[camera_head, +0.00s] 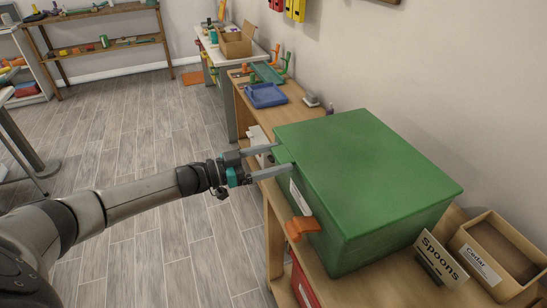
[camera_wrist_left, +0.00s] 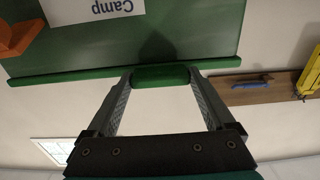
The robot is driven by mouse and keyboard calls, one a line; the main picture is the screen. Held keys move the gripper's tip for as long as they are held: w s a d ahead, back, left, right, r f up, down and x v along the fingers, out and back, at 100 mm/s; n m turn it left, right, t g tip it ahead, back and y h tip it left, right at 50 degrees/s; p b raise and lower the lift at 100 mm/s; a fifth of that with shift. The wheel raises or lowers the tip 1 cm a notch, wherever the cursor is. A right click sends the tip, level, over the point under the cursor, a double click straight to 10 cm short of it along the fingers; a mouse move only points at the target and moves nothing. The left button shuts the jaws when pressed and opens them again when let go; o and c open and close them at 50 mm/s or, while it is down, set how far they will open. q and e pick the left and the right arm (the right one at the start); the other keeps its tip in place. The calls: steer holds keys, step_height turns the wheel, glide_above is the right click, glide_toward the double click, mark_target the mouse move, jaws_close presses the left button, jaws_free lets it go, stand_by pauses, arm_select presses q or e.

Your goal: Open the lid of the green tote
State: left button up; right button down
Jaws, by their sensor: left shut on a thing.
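The green tote (camera_head: 345,245) stands on the wooden bench, and its flat green lid (camera_head: 365,165) lies closed on top. My left gripper (camera_head: 281,159) reaches in from the left to the lid's near left edge. In the left wrist view its two fingers are shut on a green lid tab (camera_wrist_left: 160,75), one finger on each side. The lid's rim (camera_wrist_left: 60,71) shows there as a green strip. My right gripper is not in view.
An orange piece (camera_head: 301,228) sticks out from the tote's front. A "Spoons" sign (camera_head: 440,258) and an open cardboard box (camera_head: 500,255) are close on the right. A blue tray (camera_head: 265,96) is farther back on the bench. A wall stands behind. The floor at left is clear.

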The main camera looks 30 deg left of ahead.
arm_select(q)
jaws_close()
steer(key=shift+r, duration=0.1)
stand_by(0.3)
